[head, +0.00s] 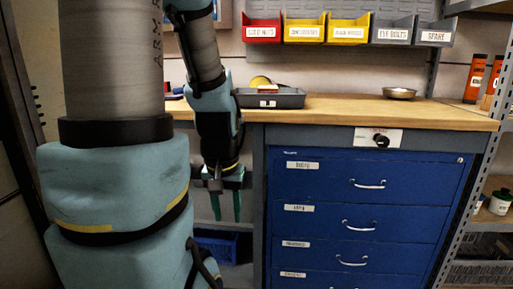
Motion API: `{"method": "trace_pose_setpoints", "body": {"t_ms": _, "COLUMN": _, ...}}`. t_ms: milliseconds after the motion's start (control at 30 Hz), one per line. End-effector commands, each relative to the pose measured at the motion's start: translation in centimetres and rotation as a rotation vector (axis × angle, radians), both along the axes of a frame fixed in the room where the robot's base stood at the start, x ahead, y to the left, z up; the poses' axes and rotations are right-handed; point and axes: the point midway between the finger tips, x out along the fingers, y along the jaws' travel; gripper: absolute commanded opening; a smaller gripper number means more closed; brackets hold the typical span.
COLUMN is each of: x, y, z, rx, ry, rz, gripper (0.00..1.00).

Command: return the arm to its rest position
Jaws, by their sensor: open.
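My arm comes down from the top left of the head view, with light blue and grey links. My gripper (227,205) hangs from it, pointing down, with two green fingers a little apart and nothing between them. It is in front of the left end of the workbench (345,108), beside the blue drawer cabinet (365,190) and below the level of the wooden top. The large arm links at the left hide part of the bench and the wall.
A dark grey tray (285,100) sits on the bench near my forearm. A small metal dish (399,93) lies further right. Red, yellow and grey bins hang behind. A blue crate (217,246) is low behind the gripper. A metal shelf rack (486,150) stands at the right. The drawers are shut.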

Motion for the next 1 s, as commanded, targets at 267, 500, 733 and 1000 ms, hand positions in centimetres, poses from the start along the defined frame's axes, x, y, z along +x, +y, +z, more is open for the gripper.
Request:
{"method": "trace_pose_setpoints", "body": {"t_ms": 267, "x": 0.0, "y": 0.0, "z": 10.6, "rx": 0.0, "ry": 0.0, "rz": 0.0, "gripper": 0.43}}
{"method": "trace_pose_setpoints", "body": {"t_ms": 500, "x": 0.0, "y": 0.0, "z": 17.0, "rx": 0.0, "ry": 0.0, "rz": 0.0, "gripper": 0.43}}
{"method": "trace_pose_setpoints", "body": {"t_ms": 733, "x": 0.0, "y": 0.0, "z": 19.1, "rx": 0.0, "ry": 0.0, "rz": 0.0, "gripper": 0.43}}
{"method": "trace_pose_setpoints", "body": {"t_ms": 1000, "x": 0.0, "y": 0.0, "z": 18.9, "rx": 0.0, "ry": 0.0, "rz": 0.0, "gripper": 0.43}}
